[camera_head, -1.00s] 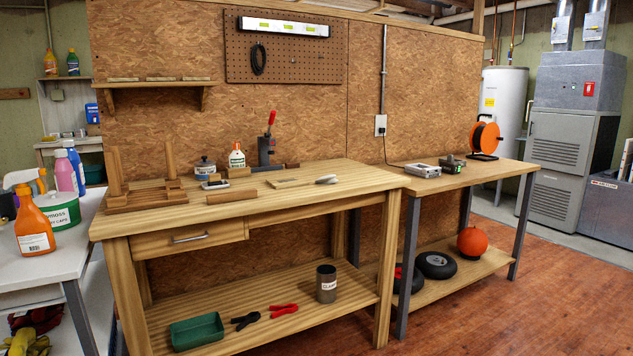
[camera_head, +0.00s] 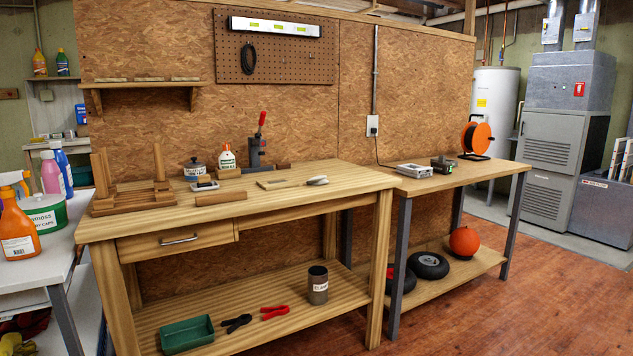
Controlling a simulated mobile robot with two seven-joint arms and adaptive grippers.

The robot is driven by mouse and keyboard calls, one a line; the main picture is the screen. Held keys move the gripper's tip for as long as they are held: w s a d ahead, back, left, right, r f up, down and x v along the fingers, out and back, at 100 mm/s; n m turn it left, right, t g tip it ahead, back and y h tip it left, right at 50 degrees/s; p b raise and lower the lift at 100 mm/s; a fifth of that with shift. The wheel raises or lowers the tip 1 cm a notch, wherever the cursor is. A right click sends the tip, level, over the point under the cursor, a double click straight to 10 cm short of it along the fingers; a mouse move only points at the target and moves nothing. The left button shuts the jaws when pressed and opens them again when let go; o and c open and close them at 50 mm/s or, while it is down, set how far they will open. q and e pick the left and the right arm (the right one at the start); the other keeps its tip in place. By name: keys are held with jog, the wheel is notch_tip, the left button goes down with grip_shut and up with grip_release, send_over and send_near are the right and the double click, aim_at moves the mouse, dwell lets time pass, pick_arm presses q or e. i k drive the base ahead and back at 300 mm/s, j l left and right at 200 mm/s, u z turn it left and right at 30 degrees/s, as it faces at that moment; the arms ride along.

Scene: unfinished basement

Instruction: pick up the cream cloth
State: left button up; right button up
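I cannot make out a cream cloth anywhere in the head view. The wooden workbench (camera_head: 290,203) stands in the middle. A small pale object (camera_head: 317,180) lies on its top near the right end; it looks stiff, and I cannot tell what it is. Neither of my grippers shows in the view.
A white table (camera_head: 60,262) with an orange bottle (camera_head: 17,232) and a green tub (camera_head: 45,218) is close at left. The lower shelf holds a green tray (camera_head: 187,335) and a dark jar (camera_head: 317,287). The reddish floor (camera_head: 480,310) at right is clear.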

aim_at(319, 180)
jog(key=i+l+u, duration=0.15)
jog(key=l, duration=0.25)
jog(key=i+l+u, duration=0.15)
jog(key=l, duration=0.25)
jog(key=i+l+u, duration=0.1)
jog(key=l, duration=0.3)
jog(key=i+l+u, duration=0.15)
jog(key=l, duration=0.25)
jog(key=l+u, duration=0.15)
jog(key=l, duration=0.3)
